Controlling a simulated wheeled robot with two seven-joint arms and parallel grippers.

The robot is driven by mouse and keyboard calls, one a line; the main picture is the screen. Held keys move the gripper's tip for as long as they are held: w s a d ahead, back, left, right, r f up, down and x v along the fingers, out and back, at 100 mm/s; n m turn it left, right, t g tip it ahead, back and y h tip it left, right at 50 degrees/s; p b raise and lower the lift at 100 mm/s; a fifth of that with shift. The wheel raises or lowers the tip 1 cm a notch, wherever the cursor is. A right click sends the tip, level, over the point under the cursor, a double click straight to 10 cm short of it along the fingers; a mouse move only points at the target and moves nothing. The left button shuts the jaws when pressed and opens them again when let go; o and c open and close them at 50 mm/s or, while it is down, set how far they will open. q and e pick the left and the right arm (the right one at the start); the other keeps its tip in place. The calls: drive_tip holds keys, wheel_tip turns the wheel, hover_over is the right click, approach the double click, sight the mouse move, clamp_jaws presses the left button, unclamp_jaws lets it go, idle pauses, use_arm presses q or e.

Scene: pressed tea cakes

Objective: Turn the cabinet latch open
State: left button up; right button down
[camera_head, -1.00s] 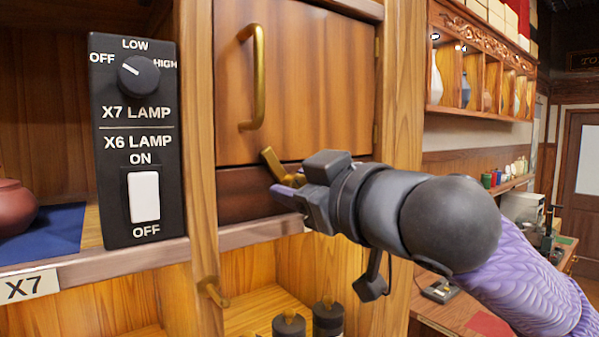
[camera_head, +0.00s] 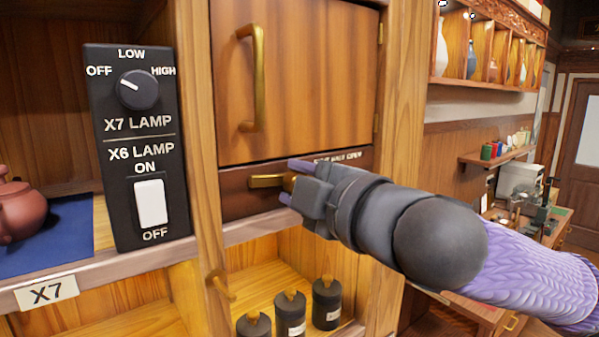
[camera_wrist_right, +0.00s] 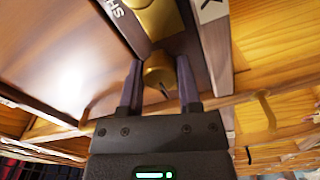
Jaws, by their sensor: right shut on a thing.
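The cabinet latch is a brass lever (camera_head: 266,181) on the dark strip below the wooden cabinet door (camera_head: 310,75). It lies about level, its free end pointing left. My right gripper (camera_head: 290,181) is at the latch's right part, with one purple finger above and one below. In the right wrist view the brass latch (camera_wrist_right: 160,72) sits between the fingers of my right gripper (camera_wrist_right: 160,82), which is shut on it. The door looks closed, with its brass handle (camera_head: 258,80) above the gripper. Lettering on the strip is partly hidden by the gripper. My left gripper is out of view.
A black lamp switch panel (camera_head: 122,225) stands left of the door. A reddish teapot (camera_head: 22,212) rests on a blue cloth at far left. Several dark canisters (camera_head: 327,303) stand on the shelf below. Another brass piece (camera_head: 219,285) sticks out from the post.

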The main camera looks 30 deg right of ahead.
drive_tip(key=shift+n, duration=0.5)
drive_tip(key=shift+f, duration=0.1)
drive_tip(key=shift+c, duration=1.4)
unclamp_jaws()
drive_tip(key=s+b, duration=0.8)
drive_tip(key=s, duration=0.2)
drive_tip(key=shift+d, duration=0.35)
